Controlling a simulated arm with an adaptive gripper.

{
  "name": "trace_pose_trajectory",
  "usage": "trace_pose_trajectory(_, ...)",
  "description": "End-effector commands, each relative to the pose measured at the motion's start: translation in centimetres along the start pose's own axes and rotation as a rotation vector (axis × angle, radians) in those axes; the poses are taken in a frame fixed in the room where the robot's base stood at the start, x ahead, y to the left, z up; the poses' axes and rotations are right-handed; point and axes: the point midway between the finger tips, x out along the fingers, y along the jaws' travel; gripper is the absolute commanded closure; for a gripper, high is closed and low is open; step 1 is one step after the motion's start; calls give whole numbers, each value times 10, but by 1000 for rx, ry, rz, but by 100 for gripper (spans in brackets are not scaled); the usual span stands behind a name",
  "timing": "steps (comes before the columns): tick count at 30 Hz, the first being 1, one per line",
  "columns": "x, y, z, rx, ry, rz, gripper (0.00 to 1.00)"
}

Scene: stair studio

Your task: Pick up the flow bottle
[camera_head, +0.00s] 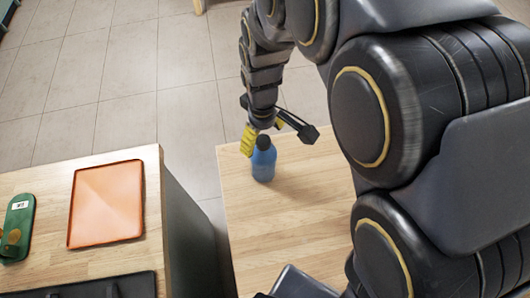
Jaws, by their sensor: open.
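A blue bottle with a black cap (263,164) stands upright on the light wooden table, near its far left corner. My gripper (250,140), with yellow fingertips, is right by the bottle's top, at its upper left side. The gripper is open. I cannot tell whether a finger touches the bottle. The bottle's far side and the finger behind it are partly hidden.
The wooden table (290,222) is clear around the bottle. Left of it, across a gap, a wooden counter (40,262) carries an orange tray (106,204), a green object (17,228) and a dark flat item (95,289). My arm covers the right side.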

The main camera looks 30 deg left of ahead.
Motion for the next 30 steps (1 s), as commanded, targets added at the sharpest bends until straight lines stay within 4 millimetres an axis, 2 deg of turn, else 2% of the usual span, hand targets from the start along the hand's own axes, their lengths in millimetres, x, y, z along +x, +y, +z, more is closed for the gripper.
trace_pose_trajectory(1,9,0,1,1,-5,-3,33)
trace_pose_trajectory(5,24,1,0,1,-1,-1,33)
trace_pose_trajectory(12,26,1,0,1,2,1,33)
trace_pose_trajectory(14,26,1,0,1,2,1,58)
trace_pose_trajectory(15,26,1,0,1,2,1,75)
trace_pose_trajectory(17,26,1,0,1,2,1,100)
trace_pose_trajectory(30,21,1,-1,1,5,3,100)
